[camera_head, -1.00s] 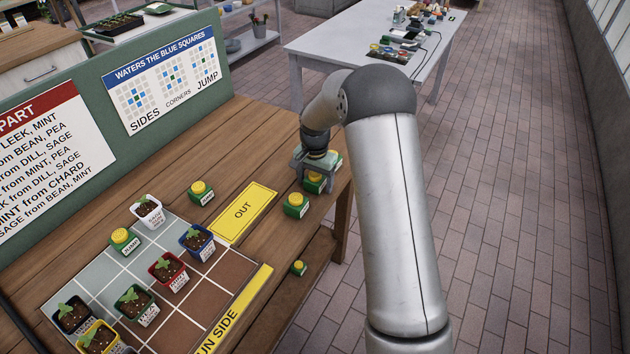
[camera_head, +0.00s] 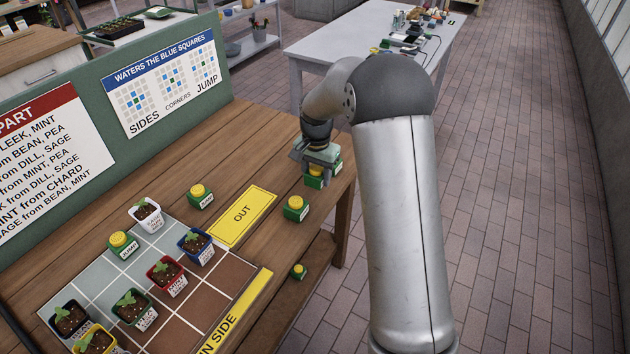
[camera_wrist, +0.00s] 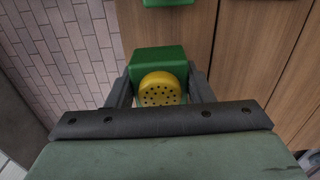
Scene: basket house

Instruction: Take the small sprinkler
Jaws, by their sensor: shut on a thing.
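My gripper (camera_head: 318,165) is at the far right end of the wooden table. It is shut on a green sprinkler with a round yellow perforated cap (camera_wrist: 160,92), which sits between the two fingers in the wrist view. In the head view the gripper partly hides this sprinkler (camera_head: 316,181). I cannot tell whether its base touches the table. A clearly smaller green-and-yellow sprinkler (camera_head: 298,271) stands apart on the lower shelf, below the table's front edge. Other sprinklers stand on the table: one right of the OUT sign (camera_head: 296,209), one behind it (camera_head: 200,197) and one near the pots (camera_head: 123,244).
Several potted seedlings (camera_head: 166,272) stand on a tiled grid (camera_head: 213,292) at the left front. A yellow OUT sign (camera_head: 242,217) lies beside it. A green board (camera_head: 102,80) with posters stands along the back. A white table (camera_head: 340,48) is farther away.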

